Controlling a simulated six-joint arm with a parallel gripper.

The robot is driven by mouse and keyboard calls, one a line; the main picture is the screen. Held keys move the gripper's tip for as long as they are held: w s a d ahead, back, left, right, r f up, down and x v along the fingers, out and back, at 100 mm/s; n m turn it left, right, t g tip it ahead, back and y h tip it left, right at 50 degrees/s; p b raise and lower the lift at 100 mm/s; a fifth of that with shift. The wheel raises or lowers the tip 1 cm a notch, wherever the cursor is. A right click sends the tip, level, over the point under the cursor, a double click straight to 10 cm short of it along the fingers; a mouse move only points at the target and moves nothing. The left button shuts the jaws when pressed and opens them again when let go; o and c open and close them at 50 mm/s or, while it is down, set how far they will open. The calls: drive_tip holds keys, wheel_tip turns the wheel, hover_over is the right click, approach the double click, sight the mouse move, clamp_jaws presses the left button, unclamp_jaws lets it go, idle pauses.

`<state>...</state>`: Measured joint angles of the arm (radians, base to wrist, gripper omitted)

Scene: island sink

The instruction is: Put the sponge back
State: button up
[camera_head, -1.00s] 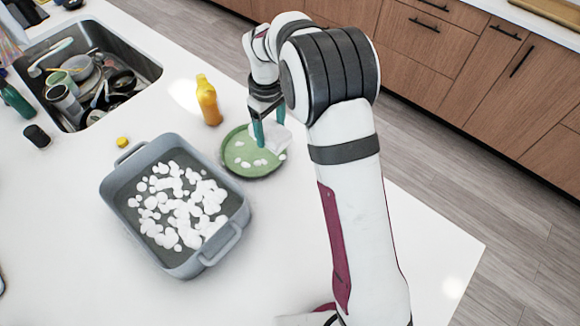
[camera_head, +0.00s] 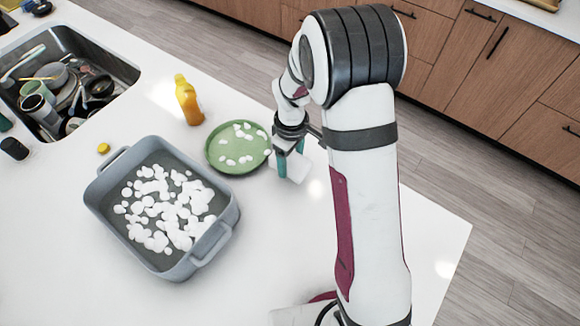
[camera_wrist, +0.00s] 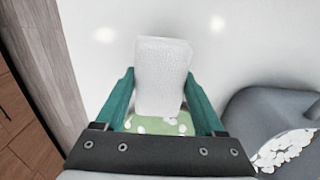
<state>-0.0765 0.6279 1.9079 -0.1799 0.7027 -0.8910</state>
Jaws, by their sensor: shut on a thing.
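A white block-shaped sponge (camera_wrist: 163,78) sits between the two teal fingers of my gripper (camera_wrist: 160,95) in the wrist view. My gripper is shut on it. In the head view my gripper (camera_head: 290,162) holds the sponge (camera_head: 293,170) just right of the green plate, over the white counter. I cannot tell whether the sponge touches the counter. The green plate (camera_head: 235,166) has several white foam blobs on it, and part of it also shows below the sponge in the wrist view (camera_wrist: 180,124).
A grey-blue baking dish (camera_head: 103,186) full of white foam stands left of the plate. An orange bottle (camera_head: 189,101) stands behind the plate. The sink (camera_head: 118,68) with dishes is at the upper left. Bare counter (camera_head: 265,240) lies in front; its edge is at the right.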

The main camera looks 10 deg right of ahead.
sight(290, 159)
wheel_tip(290, 159, down, 4)
drive_tip(key=shift+a+f, duration=0.1)
drive_tip(key=shift+f, duration=0.15)
drive_tip(key=o, duration=1.3)
wheel_tip(290, 159, up, 12)
drive_tip(key=shift+w+f, duration=0.1)
drive_tip(key=shift+f, duration=0.05)
drive_tip(key=s+r+m, duration=0.3)
drive_tip(key=s+m, duration=0.2)
drive_tip(key=s, duration=0.3)
drive_tip(key=s+r+m+y, duration=0.1)
drive_tip(key=s+r+m, duration=0.2)
drive_tip(key=s, duration=0.6)
drive_tip(key=s+r+m, duration=0.4)
drive_tip(key=s+m, duration=0.2)
drive_tip(key=s, duration=0.2)
drive_tip(key=shift+s+a+m+y, duration=0.15)
drive_tip(key=shift+s+m+y, duration=0.15)
drive_tip(key=shift+s+y, duration=0.1)
